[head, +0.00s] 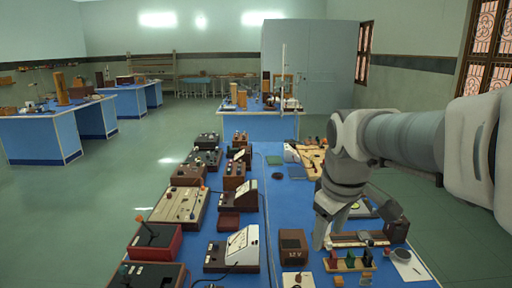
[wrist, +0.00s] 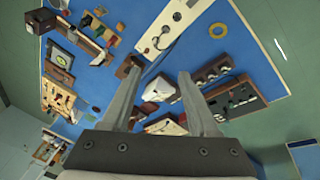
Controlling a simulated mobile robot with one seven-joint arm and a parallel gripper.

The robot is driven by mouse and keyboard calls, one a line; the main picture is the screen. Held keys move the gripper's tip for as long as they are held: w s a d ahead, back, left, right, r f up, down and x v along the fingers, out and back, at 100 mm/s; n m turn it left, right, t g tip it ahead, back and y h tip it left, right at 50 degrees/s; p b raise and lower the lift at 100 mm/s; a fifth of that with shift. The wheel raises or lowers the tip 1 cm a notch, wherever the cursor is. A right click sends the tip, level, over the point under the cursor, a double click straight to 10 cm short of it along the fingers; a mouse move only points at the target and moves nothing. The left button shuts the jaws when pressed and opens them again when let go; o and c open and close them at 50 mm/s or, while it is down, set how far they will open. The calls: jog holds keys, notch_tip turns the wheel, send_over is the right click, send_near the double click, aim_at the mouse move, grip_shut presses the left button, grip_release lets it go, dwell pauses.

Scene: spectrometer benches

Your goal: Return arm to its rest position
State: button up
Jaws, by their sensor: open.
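My arm (head: 400,135) reaches in from the right of the head view and bends down over the blue bench (head: 283,214). My gripper hangs low over the right half of that bench; in the head view its fingers are largely hidden by the wrist. In the wrist view my gripper (wrist: 162,100) shows two grey fingers spread wide apart. Nothing is held between them. The bench with its instruments lies beyond the fingertips.
Wooden instrument boxes (head: 180,207) and meters with sloped faces (head: 241,244) crowd the bench's left side. A 12 V box (head: 293,247) and a wooden rack (head: 348,264) stand near the gripper. Open green floor (head: 60,215) lies left. Other benches (head: 40,137) stand farther back.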

jog(key=s+f+m+t, duration=0.2)
jog(key=s+m, duration=0.5)
jog(key=s, duration=0.8)
jog(key=shift+f, duration=0.35)
dwell(0.5)
